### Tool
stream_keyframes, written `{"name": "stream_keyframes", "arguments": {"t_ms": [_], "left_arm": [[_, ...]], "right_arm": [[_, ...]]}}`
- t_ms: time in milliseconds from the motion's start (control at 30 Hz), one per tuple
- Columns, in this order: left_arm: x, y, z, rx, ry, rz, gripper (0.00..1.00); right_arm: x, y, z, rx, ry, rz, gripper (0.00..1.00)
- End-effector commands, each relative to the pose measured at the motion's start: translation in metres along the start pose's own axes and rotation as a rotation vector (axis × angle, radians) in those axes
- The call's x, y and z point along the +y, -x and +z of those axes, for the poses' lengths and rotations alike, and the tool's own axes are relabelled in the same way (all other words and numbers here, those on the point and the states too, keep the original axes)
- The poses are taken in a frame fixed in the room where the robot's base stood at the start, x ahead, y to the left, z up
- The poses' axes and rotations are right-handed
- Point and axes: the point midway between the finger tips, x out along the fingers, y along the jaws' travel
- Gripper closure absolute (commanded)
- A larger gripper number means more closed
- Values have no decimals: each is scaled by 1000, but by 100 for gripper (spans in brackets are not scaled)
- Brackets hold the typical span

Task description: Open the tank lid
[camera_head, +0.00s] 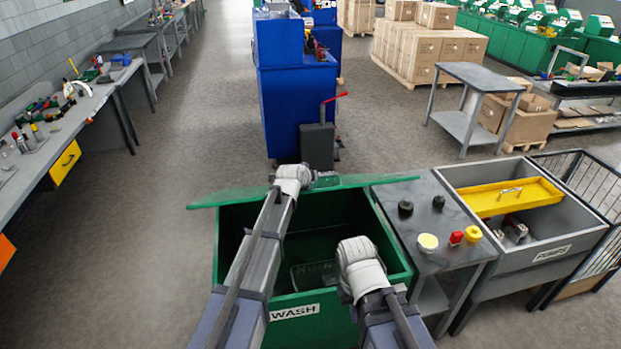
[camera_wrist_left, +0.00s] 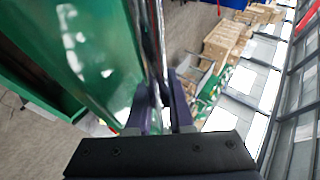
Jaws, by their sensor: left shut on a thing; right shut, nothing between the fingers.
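The green tank (camera_head: 228,250) marked WASH stands front centre with its top open and its dark inside showing. Its green lid (camera_head: 232,197) is raised along the far side and seen nearly edge-on. My left gripper (camera_head: 326,179) is at the lid's middle, partly hidden by its wrist. In the left wrist view the left gripper (camera_wrist_left: 163,112) is shut on a shiny bar alongside the lid (camera_wrist_left: 85,50). My right gripper (camera_head: 347,290) is shut and empty over the tank's front right; its fingers are mostly hidden by its wrist.
A grey table (camera_head: 430,204) with black knobs and small coloured items adjoins the tank on the right. Beyond it is a grey sink (camera_head: 470,175) with a yellow tray (camera_head: 508,197). A blue cabinet (camera_head: 285,100) stands behind the lid. The floor left of the tank is clear.

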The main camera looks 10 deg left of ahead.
Motion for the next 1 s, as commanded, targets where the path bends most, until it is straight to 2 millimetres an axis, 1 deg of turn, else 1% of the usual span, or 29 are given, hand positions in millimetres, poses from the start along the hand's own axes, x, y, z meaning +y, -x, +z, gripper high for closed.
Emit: {"name": "stream_keyframes", "arguments": {"t_ms": [33,100,133,367,467,567,667,900,1000], "left_arm": [[0,0,0,0,0,-1,78],[0,0,0,0,0,-1,70],[0,0,0,0,0,0,68],[0,0,0,0,0,0,68],[0,4,0,0,0,0,68],[-1,12,0,0,0,0,68],[-1,25,-1,0,1,0,68],[-2,65,-1,0,1,0,68],[-1,76,0,0,1,0,68]], "right_arm": [[0,0,0,0,0,0,100],[0,0,0,0,0,0,100],[0,0,0,0,0,0,100],[0,0,0,0,0,0,100],[0,2,0,0,0,0,100],[1,8,0,0,0,0,100],[1,16,1,0,0,0,100],[4,40,3,-1,1,0,100],[4,46,3,-2,2,0,100]]}}
